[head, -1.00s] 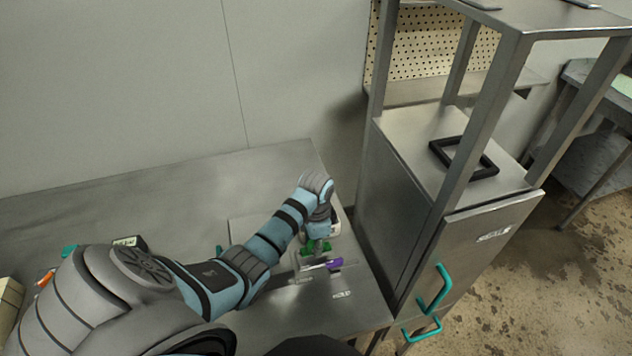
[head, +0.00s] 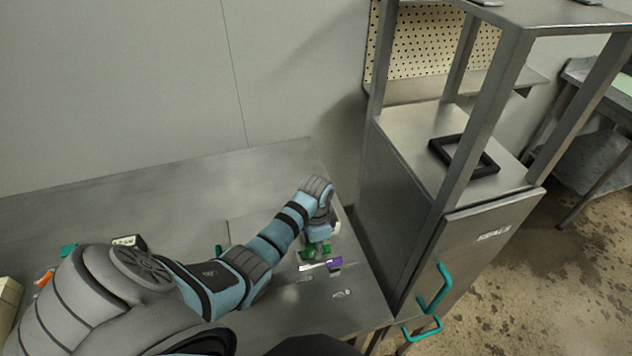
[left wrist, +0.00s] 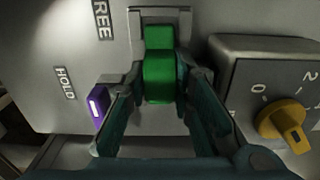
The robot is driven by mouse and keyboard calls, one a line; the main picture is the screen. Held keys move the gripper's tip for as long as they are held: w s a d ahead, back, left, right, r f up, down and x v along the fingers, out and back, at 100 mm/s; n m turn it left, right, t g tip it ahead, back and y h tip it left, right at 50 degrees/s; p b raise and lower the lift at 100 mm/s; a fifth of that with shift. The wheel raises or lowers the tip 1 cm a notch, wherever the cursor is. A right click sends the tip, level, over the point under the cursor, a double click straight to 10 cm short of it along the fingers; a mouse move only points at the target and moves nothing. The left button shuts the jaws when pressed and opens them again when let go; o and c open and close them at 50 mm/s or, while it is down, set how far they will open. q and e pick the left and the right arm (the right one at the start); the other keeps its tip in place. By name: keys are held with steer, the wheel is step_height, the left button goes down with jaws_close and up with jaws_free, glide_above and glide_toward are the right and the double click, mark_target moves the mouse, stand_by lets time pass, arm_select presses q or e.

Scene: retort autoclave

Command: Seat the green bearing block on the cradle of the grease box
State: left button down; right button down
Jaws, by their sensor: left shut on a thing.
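The green bearing block (left wrist: 160,66) is between the fingers of my left gripper (left wrist: 162,82), which is shut on it. In the left wrist view a grey metal bracket (left wrist: 160,13), apparently the cradle, frames the block's far end. I cannot tell whether the block rests on it or is held just above it. In the head view the green block (head: 309,252) shows small below my left gripper (head: 316,246), low over the bench. The face marked FREE and HOLD (left wrist: 62,84) lies around the bracket. My right gripper is out of view.
A purple piece (left wrist: 98,106) stands close beside the left finger. A grey box with a yellow knob (left wrist: 284,122) is close on the right. The steel bench (head: 180,190) is clear behind the arm. A tall steel cabinet (head: 400,200) with teal handles stands to the right.

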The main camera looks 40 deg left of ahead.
arm_select(q)
steer(key=shift+r, duration=0.1)
steer(key=shift+r+p, duration=0.15)
steer(key=shift+p, duration=0.4)
steer(key=shift+f, duration=0.2)
steer(key=shift+f, duration=0.25)
stand_by(0.6)
steer(key=shift+f, duration=0.1)
